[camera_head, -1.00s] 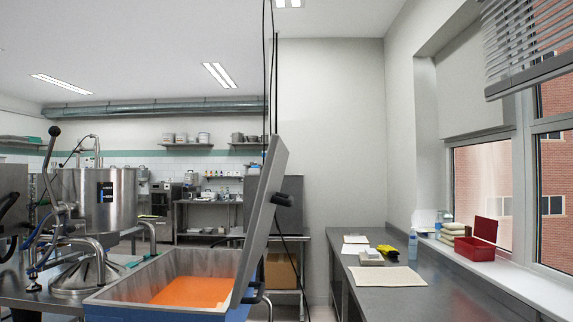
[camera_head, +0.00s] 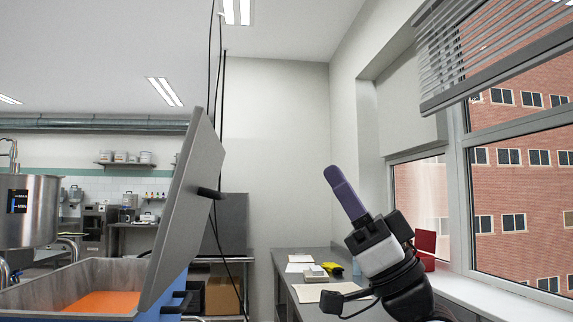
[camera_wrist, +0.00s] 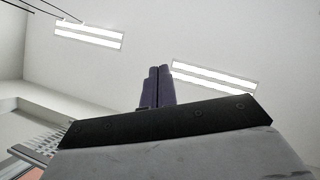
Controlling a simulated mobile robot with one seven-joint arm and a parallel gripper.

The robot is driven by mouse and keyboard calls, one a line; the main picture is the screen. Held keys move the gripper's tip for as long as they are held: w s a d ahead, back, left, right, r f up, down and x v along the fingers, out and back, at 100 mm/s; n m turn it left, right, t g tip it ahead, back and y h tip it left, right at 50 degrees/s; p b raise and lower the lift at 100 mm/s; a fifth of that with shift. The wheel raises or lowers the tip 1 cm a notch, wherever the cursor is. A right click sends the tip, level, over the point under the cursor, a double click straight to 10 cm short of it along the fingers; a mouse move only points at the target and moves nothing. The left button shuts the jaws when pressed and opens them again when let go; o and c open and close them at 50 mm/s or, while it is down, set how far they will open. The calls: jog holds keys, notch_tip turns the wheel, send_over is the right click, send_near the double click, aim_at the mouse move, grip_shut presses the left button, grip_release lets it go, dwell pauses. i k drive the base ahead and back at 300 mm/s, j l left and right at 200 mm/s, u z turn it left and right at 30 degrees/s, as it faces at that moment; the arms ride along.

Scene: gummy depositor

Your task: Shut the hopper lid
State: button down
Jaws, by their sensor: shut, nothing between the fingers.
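The hopper lid (camera_head: 183,210) is a grey metal panel standing open, tilted a little past upright to the right. It rises from the right side of the hopper (camera_head: 60,274), a metal-walled tub holding orange material (camera_head: 103,302). A dark handle (camera_head: 209,193) sticks out from the lid's outer face. My gripper (camera_head: 332,172) is raised to the right of the lid, clear of it, with its purple fingers pointing up. In the wrist view my gripper (camera_wrist: 158,72) has its fingers together and empty, against the ceiling; the lid does not show there.
A grey counter (camera_head: 283,272) runs along the window at the right, with papers and a yellow item (camera_head: 333,268) on it. A steel kettle (camera_head: 27,212) stands at the left. Black cables hang behind the lid. Open air lies between lid and gripper.

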aim_at(192, 192)
jog(key=i+l+z, duration=0.25)
jog(key=i, duration=0.2)
jog(key=i+z, duration=0.25)
jog(key=i, duration=0.15)
jog(key=i+u, duration=0.2)
jog(key=u, duration=0.25)
jog(key=i+l+u, duration=0.15)
jog(key=u, duration=0.3)
jog(key=i+l+u, duration=0.15)
jog(key=u, duration=0.3)
